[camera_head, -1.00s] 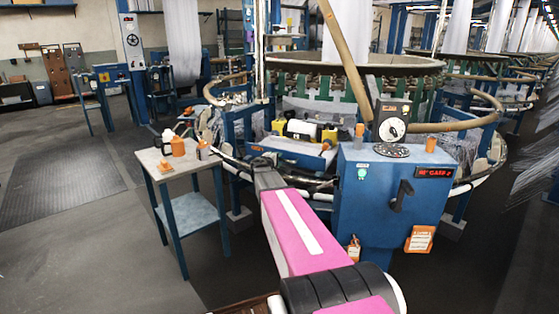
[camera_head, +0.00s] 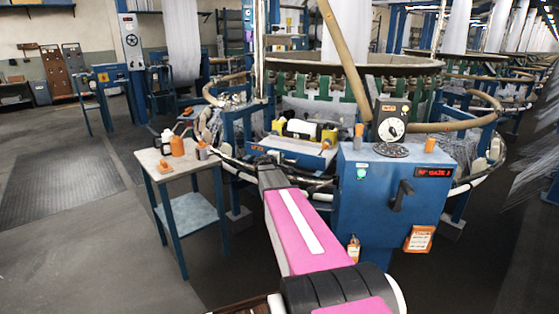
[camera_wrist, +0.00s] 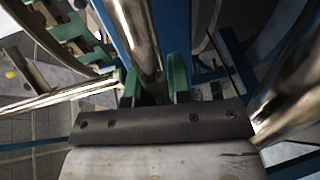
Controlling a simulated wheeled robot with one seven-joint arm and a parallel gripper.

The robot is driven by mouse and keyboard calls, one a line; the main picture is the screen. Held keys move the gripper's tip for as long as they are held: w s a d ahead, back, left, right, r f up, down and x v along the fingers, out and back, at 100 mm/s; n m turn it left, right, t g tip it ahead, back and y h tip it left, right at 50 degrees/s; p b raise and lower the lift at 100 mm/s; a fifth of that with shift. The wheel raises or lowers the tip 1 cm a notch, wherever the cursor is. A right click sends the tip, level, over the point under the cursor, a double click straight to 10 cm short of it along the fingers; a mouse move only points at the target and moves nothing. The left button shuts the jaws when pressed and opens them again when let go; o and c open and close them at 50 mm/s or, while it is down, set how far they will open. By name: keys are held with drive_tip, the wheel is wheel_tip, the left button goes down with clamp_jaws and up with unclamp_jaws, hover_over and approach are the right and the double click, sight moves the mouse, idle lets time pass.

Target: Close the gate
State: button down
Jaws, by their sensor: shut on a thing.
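My gripper (camera_wrist: 155,86) shows in the wrist view with its green fingers on either side of a shiny metal bar, which I take to be part of the gate (camera_wrist: 138,38). The fingers are shut on this bar. In the head view my gripper (camera_head: 266,160) is small and dark at the front of the round loom, beside its low ring rail. The held part of the gate is hard to make out there, and my arm covers some of it.
A blue control cabinet (camera_head: 375,205) with a lit red display stands close to the right of my arm. A small table (camera_head: 150,165) with bottles stands to the left. Another shiny tube (camera_wrist: 290,100) is at the right of the wrist view. Floor is clear at far left.

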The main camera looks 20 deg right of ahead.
sight(293, 149)
drive_tip(key=r+x, duration=0.1)
drive_tip(key=x, duration=0.8)
drive_tip(key=r+x, duration=0.2)
drive_tip(key=x, duration=0.7)
drive_tip(key=w+r+x, duration=0.1)
drive_tip(key=r+x, duration=0.1)
drive_tip(key=x, duration=0.7)
drive_tip(key=shift+d, duration=0.2)
drive_tip(key=c, duration=1.1)
unclamp_jaws()
drive_tip(key=shift+d, duration=0.1)
drive_tip(key=shift+o, duration=0.2)
drive_tip(key=v, duration=1.1)
